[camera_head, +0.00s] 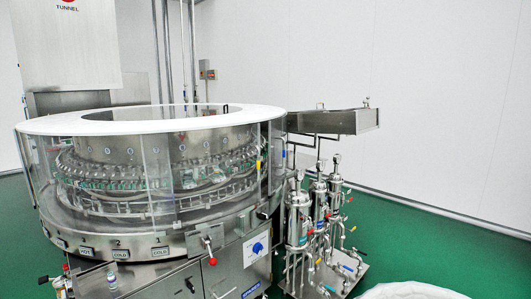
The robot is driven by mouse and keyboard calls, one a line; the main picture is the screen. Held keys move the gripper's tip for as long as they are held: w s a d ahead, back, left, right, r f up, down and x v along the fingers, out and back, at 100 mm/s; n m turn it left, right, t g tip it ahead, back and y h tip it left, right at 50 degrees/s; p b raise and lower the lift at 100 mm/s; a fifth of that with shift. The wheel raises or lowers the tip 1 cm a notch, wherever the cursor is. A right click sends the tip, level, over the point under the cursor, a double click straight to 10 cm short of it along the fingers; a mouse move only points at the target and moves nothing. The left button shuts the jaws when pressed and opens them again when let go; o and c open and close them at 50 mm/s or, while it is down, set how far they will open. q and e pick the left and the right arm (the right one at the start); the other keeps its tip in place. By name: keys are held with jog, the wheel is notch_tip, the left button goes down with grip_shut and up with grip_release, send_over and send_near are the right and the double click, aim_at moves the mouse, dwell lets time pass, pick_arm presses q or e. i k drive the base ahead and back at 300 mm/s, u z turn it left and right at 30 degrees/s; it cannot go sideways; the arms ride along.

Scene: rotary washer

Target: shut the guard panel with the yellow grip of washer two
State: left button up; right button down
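One round rotary washer (180,225) fills the left and middle of the head view. It has a white top ring (75,124) and clear guard panels around a ring of bottle holders. A small yellow grip (258,164) shows on its right side, on a narrow clear guard panel (264,145). The panel is upright and seen nearly edge-on; I cannot tell how far it stands open. A blue grip sits just right of it. No "washer two" label is legible. Neither of my grippers is in view.
A red-handled lever (208,250) and a blue dial (257,248) are on the washer's front. Filter canisters with pipes (318,215) stand to its right, under a steel chute (335,121). A white rounded object (415,291) is at the bottom edge. Green floor is clear at right.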

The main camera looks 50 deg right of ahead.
aim_at(176, 230)
jog(key=z, duration=1.3)
jog(key=i, duration=0.65)
jog(key=u, duration=1.1)
